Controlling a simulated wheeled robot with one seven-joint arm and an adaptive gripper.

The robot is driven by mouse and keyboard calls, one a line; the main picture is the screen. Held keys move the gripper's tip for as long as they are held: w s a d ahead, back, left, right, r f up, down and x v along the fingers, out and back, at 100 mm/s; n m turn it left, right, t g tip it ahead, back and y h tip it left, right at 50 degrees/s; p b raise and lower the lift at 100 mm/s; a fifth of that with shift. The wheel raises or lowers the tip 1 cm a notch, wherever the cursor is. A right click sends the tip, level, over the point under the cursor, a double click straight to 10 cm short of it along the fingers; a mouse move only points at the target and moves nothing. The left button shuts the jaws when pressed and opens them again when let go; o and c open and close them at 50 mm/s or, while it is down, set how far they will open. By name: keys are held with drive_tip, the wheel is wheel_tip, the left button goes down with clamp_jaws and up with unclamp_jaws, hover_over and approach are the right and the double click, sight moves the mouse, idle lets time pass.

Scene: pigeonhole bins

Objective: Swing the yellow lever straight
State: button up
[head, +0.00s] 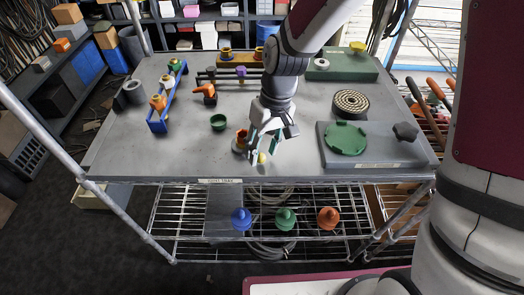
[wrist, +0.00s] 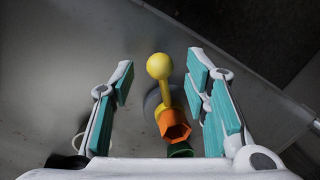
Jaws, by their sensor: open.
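The yellow lever (wrist: 159,68) has a round ball end and a short stalk. It sits on a grey round base, with an orange hexagonal piece (wrist: 174,124) and a green part close beside it. In the head view its yellow end (head: 262,158) shows near the table's front edge, partly screened by my gripper (head: 270,147). My gripper is open and points down over the lever. In the wrist view the ball lies between the two teal-padded fingers, with gaps on both sides. I cannot tell whether the fingertips are at the ball's height.
The grey table (head: 150,130) has free room at front left. A green cup (head: 218,122) and an orange fitting (head: 205,91) stand left of my gripper. A box with a green disc (head: 345,138) and black knob (head: 405,131) stands right. A blue rack (head: 166,98) stands left.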

drive_tip(key=shift+s+a+f, duration=0.1)
drive_tip(key=shift+f, duration=0.65)
clamp_jaws()
drive_tip(key=a+m, duration=0.1)
drive_tip(key=m, duration=0.1)
drive_tip(key=s+a+m+p, duration=0.1)
drive_tip(key=shift+s+r+m+t, duration=0.1)
drive_tip(key=shift+s+m+t, duration=0.05)
drive_tip(key=shift+m+t, duration=0.2)
drive_tip(key=shift+s+a+m+t+p, duration=0.15)
drive_tip(key=shift+a+m+t+p, duration=0.1)
drive_tip(key=shift+a+m+p, duration=0.65)
drive_tip(key=shift+a+m, duration=0.3)
drive_tip(key=shift+m, duration=0.85)
